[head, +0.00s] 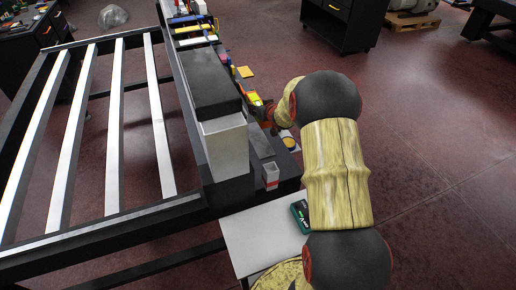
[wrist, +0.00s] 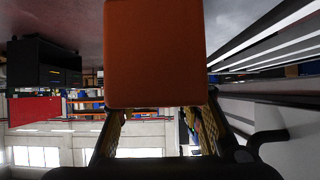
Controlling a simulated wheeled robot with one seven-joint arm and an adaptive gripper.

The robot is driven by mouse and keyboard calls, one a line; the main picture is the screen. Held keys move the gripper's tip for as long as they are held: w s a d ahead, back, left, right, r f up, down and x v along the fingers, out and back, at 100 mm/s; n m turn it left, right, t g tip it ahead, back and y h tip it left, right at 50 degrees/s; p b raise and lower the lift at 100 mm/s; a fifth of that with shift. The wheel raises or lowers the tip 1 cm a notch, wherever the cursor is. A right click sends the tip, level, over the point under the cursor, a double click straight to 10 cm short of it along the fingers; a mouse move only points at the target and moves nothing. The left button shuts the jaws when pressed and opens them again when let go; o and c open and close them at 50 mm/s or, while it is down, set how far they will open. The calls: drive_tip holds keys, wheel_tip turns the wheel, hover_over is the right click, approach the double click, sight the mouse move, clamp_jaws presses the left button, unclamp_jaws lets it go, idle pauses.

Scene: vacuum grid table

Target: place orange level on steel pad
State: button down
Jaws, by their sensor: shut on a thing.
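The orange level (wrist: 155,55) fills the upper middle of the wrist view as a plain orange block face. My gripper (wrist: 157,125) is shut on it, with a finger on each side at its lower edge. In the head view my gripper (head: 267,111) is small and partly hidden by my arm, over the narrow bench beside the dark block. A flat grey plate (head: 261,144), which looks like the steel pad, lies on that bench just nearer than my gripper. I cannot tell the height of the level above the bench.
A tall grey and black block (head: 224,145) stands close left of the gripper. A yellow disc (head: 289,143) lies right of the plate. A green case (head: 300,214) rests on a white tabletop (head: 250,235).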

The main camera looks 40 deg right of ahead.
drive_tip(key=b, duration=0.4)
hover_over(258, 139)
wheel_tip(258, 139, down, 5)
wheel_tip(258, 139, down, 10)
drive_tip(key=b, duration=0.4)
drive_tip(key=shift+w+f, duration=0.1)
drive_tip(key=shift+f, duration=0.1)
drive_tip(key=shift+r, duration=0.1)
drive_tip(key=c, duration=1.6)
unclamp_jaws()
drive_tip(key=shift+f, duration=0.3)
drive_tip(key=shift+c, duration=0.2)
drive_tip(key=o, duration=0.4)
drive_tip(key=shift+o, duration=0.3)
drive_tip(key=shift+r, duration=0.1)
